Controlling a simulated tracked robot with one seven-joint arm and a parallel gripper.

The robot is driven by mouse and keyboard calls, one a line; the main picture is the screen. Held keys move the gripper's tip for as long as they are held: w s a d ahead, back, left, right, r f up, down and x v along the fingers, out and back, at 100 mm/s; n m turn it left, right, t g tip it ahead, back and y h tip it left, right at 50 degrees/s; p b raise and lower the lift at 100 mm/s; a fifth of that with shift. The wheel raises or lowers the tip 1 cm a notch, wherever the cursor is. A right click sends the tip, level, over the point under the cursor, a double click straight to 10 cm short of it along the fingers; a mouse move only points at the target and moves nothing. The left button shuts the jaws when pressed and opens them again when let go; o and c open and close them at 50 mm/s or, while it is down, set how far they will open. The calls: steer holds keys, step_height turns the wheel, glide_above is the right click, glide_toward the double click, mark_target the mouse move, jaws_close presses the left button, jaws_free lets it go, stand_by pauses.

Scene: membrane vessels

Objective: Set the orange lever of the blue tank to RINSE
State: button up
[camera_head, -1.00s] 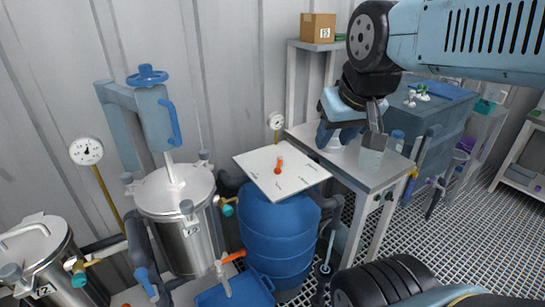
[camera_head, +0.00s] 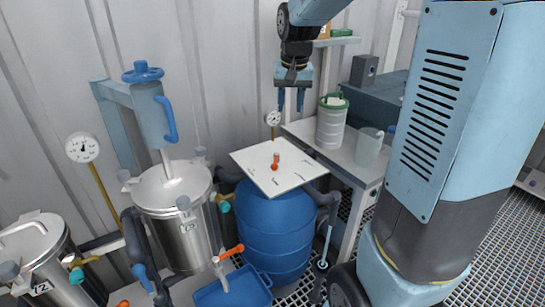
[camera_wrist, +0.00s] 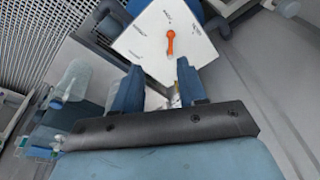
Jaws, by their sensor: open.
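The blue tank (camera_head: 274,232) stands in the middle of the head view with a white square plate (camera_head: 250,160) on top. The orange lever (camera_head: 276,160) sits near the plate's middle, with small dark labels around it that are too small to read in the head view. In the wrist view the lever (camera_wrist: 170,42) lies on the white plate (camera_wrist: 145,45), its long arm pointing down the picture from a round end. My gripper (camera_head: 291,108) is open and empty, pointing down above and behind the plate, apart from the lever. Its two blue fingers also show in the wrist view (camera_wrist: 160,88).
Steel vessels (camera_head: 178,205) stand at the left. A blue tray (camera_head: 232,290) lies in front of the tank.

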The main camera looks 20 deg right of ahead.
steer(key=m+g, duration=0.2)
glide_above(275, 161)
step_height(275, 161, down, 13)
step_height(275, 161, down, 14)
steer(key=shift+r, duration=0.1)
steer(key=shift+c, duration=0.3)
jaws_close()
steer(key=shift+a, duration=0.25)
steer(key=shift+d, duration=0.15)
